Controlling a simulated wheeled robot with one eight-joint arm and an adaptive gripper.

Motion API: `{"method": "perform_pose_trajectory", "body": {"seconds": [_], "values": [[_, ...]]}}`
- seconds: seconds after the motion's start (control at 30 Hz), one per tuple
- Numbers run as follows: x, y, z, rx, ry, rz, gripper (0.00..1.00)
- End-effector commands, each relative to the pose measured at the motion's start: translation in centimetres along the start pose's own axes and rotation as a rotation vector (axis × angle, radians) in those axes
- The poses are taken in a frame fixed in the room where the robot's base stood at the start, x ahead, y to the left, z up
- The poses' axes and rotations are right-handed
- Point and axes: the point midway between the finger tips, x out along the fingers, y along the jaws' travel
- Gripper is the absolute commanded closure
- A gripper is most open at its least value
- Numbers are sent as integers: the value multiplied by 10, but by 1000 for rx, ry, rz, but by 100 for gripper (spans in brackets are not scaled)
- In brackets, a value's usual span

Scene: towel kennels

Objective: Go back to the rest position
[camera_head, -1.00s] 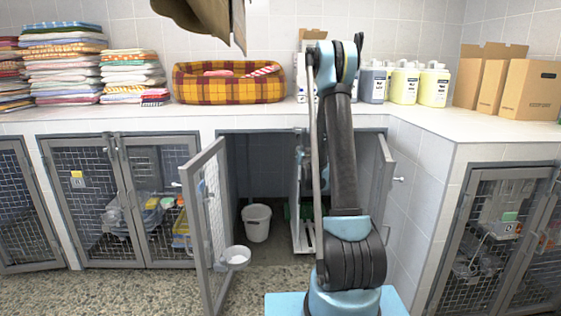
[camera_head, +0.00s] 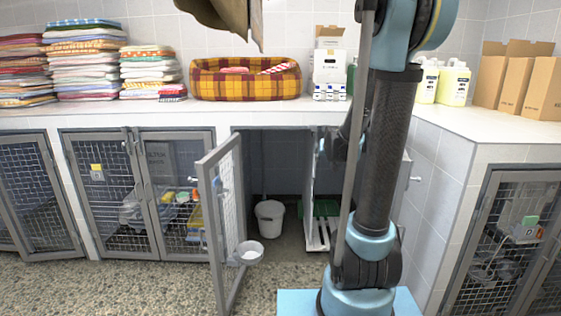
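My arm stands in front of the counter (camera_head: 240,114), its upper link rising steeply to a large blue elbow at the top right of centre. A lower part of my arm shows just behind that link, in front of the kennel opening. My gripper's fingers do not show; the arm covers that area or they are out of frame.
An open kennel door (camera_head: 224,225) with a metal bowl (camera_head: 250,252) juts out left of the arm. A white bucket (camera_head: 269,218) stands inside. Towel stacks (camera_head: 82,70), a plaid pet bed (camera_head: 245,80), bottles (camera_head: 453,84) and cardboard boxes (camera_head: 515,84) line the counter.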

Motion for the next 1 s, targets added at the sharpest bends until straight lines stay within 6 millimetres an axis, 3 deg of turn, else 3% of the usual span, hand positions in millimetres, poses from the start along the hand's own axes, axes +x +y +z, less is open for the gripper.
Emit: {"method": "perform_pose_trajectory", "body": {"seconds": [0.47, 1.0], "values": [[-102, 9, 94, -44, -268, 21, 62], [-210, 22, 222, -90, -574, 32, 62]]}}
